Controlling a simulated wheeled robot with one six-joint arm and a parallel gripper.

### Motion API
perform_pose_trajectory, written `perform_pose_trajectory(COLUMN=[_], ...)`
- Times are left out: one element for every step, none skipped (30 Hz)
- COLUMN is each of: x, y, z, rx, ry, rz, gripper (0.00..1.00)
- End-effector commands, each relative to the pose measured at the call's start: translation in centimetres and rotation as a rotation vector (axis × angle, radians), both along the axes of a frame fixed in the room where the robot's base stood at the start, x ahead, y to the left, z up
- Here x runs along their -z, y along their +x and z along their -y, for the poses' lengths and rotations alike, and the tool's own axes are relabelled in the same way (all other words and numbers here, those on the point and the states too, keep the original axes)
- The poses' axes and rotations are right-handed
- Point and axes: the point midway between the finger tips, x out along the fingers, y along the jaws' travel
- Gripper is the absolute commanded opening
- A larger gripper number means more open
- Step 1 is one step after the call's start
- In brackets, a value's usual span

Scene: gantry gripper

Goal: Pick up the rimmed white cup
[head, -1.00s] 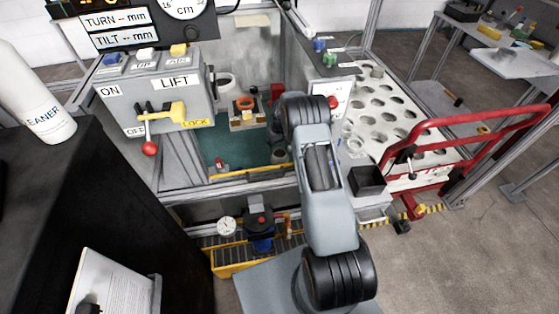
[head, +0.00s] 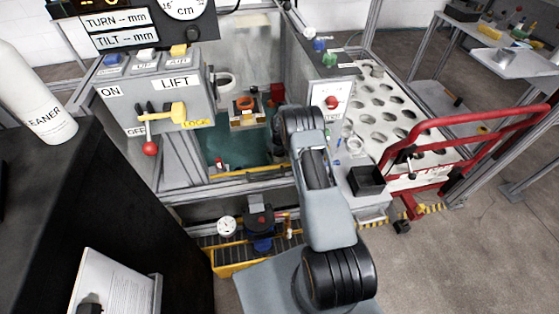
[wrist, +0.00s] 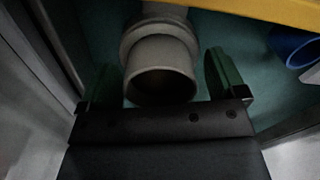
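The rimmed white cup (wrist: 160,42) looks grey in the dim wrist view, with a raised rim band and its dark round opening towards the camera. My gripper (wrist: 162,82) is open. Its two green fingers stand one on each side of the cup, with a visible gap on both sides. I cannot tell how deep the cup sits between them. In the head view my arm hides the gripper, and I cannot make out the cup there.
A yellow bar (wrist: 250,10) crosses the top of the wrist view, and a blue round thing (wrist: 294,45) lies at its right. The head view shows a green-floored tank (head: 225,148), a lift control box (head: 160,85) at left and a holed white rack (head: 390,118) at right.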

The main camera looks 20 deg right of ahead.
Motion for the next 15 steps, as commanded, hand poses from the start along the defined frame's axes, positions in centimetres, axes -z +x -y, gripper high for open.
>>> perform_pose_trajectory(x=[-0.01,-0.01,-0.01,-0.01,-0.02,-0.01,-0.02,-0.02,-0.02,-0.02,-0.02,-0.02,-0.02,-0.02,-0.02], y=[-0.01,-0.01,-0.01,-0.01,-0.01,-0.01,-0.01,-0.01,-0.01,-0.01,-0.01,-0.01,-0.01,-0.01,-0.01], z=[0.0,0.0,0.0,0.0,0.01,0.0,0.01,0.0,0.0,0.0,0.0,0.0,0.0,0.0,0.0], rx=[0.0,0.0,0.0,0.0,0.0,0.0,0.0,0.0,0.0,0.0,0.0,0.0,0.0,0.0,0.0], ry=[0.0,0.0,0.0,0.0,0.0,0.0,0.0,0.0,0.0,0.0,0.0,0.0,0.0,0.0,0.0], rz=[0.0,0.0,0.0,0.0,0.0,0.0,0.0,0.0,0.0,0.0,0.0,0.0,0.0,0.0,0.0], gripper=[0.85,0.82,0.78,0.75,0.72,0.68,0.66,0.63,0.59,0.56,0.53,0.49,0.46,0.44,0.4])
